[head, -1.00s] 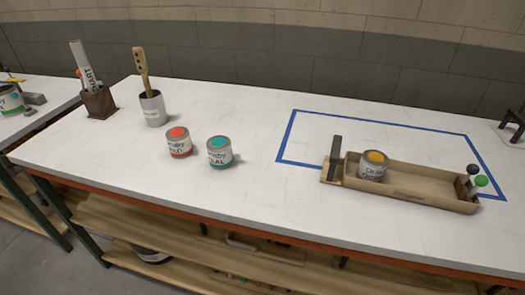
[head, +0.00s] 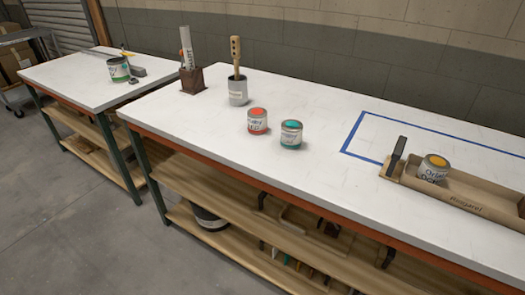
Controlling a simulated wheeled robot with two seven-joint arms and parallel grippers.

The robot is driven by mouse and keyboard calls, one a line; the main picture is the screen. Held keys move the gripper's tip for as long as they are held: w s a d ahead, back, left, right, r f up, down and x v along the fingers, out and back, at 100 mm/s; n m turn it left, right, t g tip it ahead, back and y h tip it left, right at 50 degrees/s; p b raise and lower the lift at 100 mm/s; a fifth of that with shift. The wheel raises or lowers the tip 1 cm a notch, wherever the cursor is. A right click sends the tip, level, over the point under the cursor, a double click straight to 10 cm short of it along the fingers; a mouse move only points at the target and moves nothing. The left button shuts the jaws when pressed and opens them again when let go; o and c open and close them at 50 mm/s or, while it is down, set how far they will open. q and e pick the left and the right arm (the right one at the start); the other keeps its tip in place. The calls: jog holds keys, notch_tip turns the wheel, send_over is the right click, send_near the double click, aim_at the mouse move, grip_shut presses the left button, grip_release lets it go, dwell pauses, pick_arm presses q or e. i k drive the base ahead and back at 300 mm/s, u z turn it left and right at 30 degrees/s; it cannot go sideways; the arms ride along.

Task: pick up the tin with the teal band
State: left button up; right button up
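The tin with the teal band (head: 291,135) stands upright on the white table, with a teal spot on its lid. A similar tin with a red band (head: 257,121) stands close beside it on the left, a small gap apart. Neither of my grippers is in the head view, and nothing touches the teal tin.
A wooden tray (head: 468,196) holding a yellow-lidded tin (head: 434,168) lies at the right over a blue tape outline (head: 352,133). A grey cup (head: 238,91) and a brown holder (head: 190,80) stand behind left. A second table (head: 75,78) holds a green-banded tin (head: 118,69).

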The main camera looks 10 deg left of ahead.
aim_at(291, 130)
jog(key=u, duration=0.05)
jog(key=k, duration=0.6)
jog(key=u, duration=1.3)
jog(key=i, duration=1.75)
jog(key=z, duration=1.4)
jog(key=i, duration=0.8)
jog(key=z, duration=0.8)
